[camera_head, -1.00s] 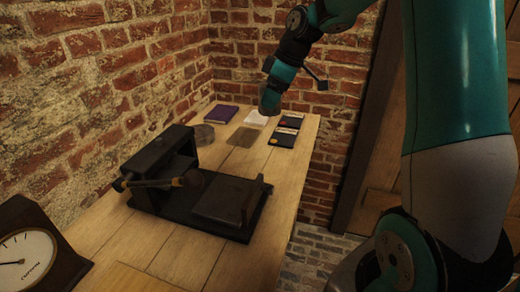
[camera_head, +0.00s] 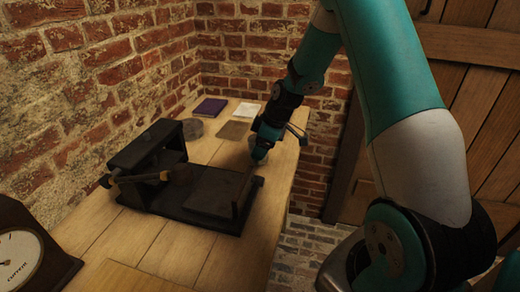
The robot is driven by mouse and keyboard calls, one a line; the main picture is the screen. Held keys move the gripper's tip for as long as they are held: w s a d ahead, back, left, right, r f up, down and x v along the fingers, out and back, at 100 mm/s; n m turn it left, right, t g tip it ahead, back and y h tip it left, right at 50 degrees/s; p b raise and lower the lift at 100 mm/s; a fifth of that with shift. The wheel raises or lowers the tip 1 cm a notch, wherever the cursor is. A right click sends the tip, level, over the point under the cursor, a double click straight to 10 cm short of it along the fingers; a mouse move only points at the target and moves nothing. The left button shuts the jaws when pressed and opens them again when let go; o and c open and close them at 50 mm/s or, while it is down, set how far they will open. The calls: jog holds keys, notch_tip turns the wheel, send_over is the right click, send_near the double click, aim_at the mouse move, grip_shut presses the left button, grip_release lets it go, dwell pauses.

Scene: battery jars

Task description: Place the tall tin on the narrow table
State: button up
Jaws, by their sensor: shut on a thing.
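The end of my arm, with my gripper (camera_head: 260,157), is over the right side of a long wooden table (camera_head: 158,247), just beyond a black press-like device. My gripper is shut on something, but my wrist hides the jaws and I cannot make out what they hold. I see no tall tin standing anywhere in view. This is the only table in view, and I cannot tell whether it is the narrow one.
The black device (camera_head: 215,188) with a wooden-handled lever fills the table's middle. A clock (camera_head: 20,255) stands front left. Brick walls border the table.

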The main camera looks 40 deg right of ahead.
jog(key=shift+f, duration=0.55)
jog(key=shift+f, duration=0.2)
jog(key=o, duration=1)
jog(key=shift+r, duration=0.1)
jog(key=a+v, duration=0.1)
jog(key=v, duration=1.1)
jog(key=s+a+r+g, duration=0.1)
jog(key=s+a+r, duration=0.2)
jog(key=a, duration=0.4)
jog(key=s+a+r, duration=0.3)
jog(key=a, duration=0.4)
jog(key=s+a+r+m+g, duration=0.1)
jog(key=s+a, duration=0.5)
jog(key=s, duration=0.3)
jog(key=s+a+r+m+g, duration=0.1)
jog(key=s+a, duration=0.5)
jog(key=s, duration=0.3)
jog(key=shift+s+y, duration=0.2)
jog(key=shift+y, duration=0.2)
